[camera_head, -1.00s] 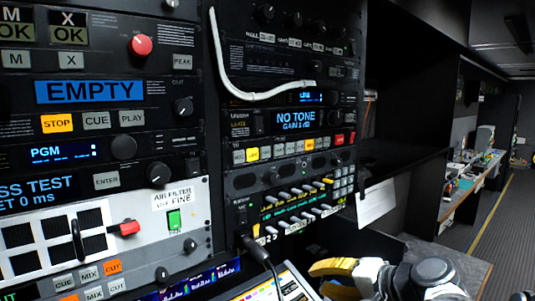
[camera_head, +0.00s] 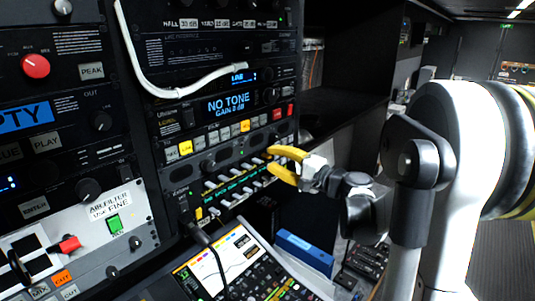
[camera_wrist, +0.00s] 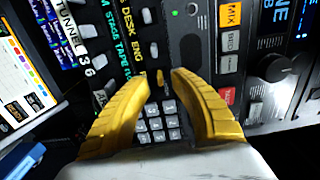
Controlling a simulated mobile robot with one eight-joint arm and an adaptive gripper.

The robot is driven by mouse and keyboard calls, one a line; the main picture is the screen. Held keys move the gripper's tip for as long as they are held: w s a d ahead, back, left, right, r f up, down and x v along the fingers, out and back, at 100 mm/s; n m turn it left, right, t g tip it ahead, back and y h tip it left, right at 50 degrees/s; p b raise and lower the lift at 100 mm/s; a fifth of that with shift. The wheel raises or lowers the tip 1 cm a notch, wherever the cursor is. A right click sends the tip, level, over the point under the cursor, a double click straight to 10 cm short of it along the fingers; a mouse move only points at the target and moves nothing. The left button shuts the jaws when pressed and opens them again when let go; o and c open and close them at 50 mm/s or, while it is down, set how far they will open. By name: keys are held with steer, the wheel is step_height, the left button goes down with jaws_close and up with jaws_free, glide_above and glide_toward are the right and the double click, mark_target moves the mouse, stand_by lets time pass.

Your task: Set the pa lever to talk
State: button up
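The intercom key panel (camera_head: 222,190) carries rows of small levers, mostly pale, beside lit green labels. My gripper (camera_head: 271,160) has yellow fingers and is at the right end of the panel's upper lever row. In the wrist view my gripper (camera_wrist: 165,74) is open, with a gap between the tips. Contact with the lever cannot be told.
A grey keypad (camera_wrist: 160,124) lies between my fingers below the lever. Mix and other buttons (camera_wrist: 230,15) and a large knob (camera_wrist: 278,67) are close by. A black cable (camera_head: 207,245) plugs in below the panel. A lit screen console (camera_head: 225,262) and blue box (camera_head: 304,252) stand beneath.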

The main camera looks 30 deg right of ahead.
steer(key=shift+x, duration=1.1)
steer(key=shift+s, duration=0.1)
steer(key=shift+c, duration=0.4)
jaws_close()
